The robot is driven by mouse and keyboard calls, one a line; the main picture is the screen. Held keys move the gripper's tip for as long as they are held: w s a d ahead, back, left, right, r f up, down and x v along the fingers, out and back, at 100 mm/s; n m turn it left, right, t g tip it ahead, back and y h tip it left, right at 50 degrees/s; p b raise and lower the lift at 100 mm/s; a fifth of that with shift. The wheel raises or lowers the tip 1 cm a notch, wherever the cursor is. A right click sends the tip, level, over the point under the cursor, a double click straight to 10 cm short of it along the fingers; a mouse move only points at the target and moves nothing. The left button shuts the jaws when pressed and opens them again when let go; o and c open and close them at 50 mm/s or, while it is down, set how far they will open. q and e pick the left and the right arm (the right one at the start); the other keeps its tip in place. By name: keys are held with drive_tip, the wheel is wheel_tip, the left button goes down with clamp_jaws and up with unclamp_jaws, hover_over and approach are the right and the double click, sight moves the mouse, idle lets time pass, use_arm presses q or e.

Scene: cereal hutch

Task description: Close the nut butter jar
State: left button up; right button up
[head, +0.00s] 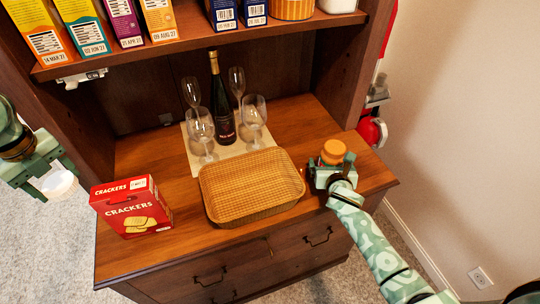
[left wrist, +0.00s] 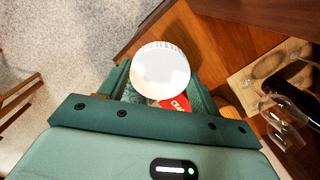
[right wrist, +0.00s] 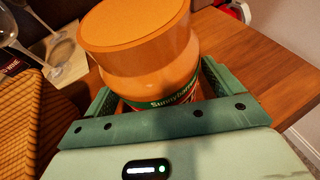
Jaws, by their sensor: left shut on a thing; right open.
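The nut butter jar (head: 333,152) is orange with a wide, flat orange top and stands upright near the right end of the hutch counter. In the right wrist view the jar (right wrist: 150,60) shows a green-edged label, partly hidden by my gripper. My right gripper (head: 331,171) is open, with its fingers on either side of the jar's lower part. My left gripper (head: 57,180) is shut on a round white lid (head: 60,185), out beyond the counter's left end, far from the jar. The lid (left wrist: 160,70) shows as a white disc in the left wrist view.
A woven basket (head: 250,214) lies mid-counter, and a red crackers box (head: 132,208) stands at left. Behind are a wine bottle (head: 222,110) and several glasses (head: 254,115) on a mat. A shelf (head: 200,49) with boxes hangs above. Open floor lies left of the counter.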

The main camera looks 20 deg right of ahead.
drive_tip(key=shift+c, duration=0.3)
drive_tip(key=c, duration=1.4)
drive_tip(key=shift+o, duration=0.2)
drive_tip(key=shift+r, duration=0.1)
use_arm(q)
wheel_tip(320, 180, up, 4)
drive_tip(key=p, duration=0.3)
drive_tip(key=shift+f, duration=0.1)
use_arm(e)
wheel_tip(320, 180, up, 4)
drive_tip(key=s+r+p, duration=0.1)
drive_tip(key=s+a+r+p, duration=0.1)
drive_tip(key=s+r, duration=0.1)
drive_tip(key=s+r+p, duration=0.1)
drive_tip(key=r, duration=0.1)
drive_tip(key=shift+s+a+r+p, duration=0.15)
drive_tip(key=shift+a+r+p, duration=0.05)
drive_tip(key=shift+a+p, duration=0.2)
use_arm(q)
wheel_tip(320, 180, up, 8)
drive_tip(key=p, duration=0.2)
drive_tip(key=shift+s+t, duration=0.25)
drive_tip(key=shift+t, duration=0.05)
use_arm(e)
approach(334, 147)
drive_tip(key=v, duration=0.4)
drive_tip(key=shift+s+a, duration=0.3)
drive_tip(key=shift+s, duration=0.05)
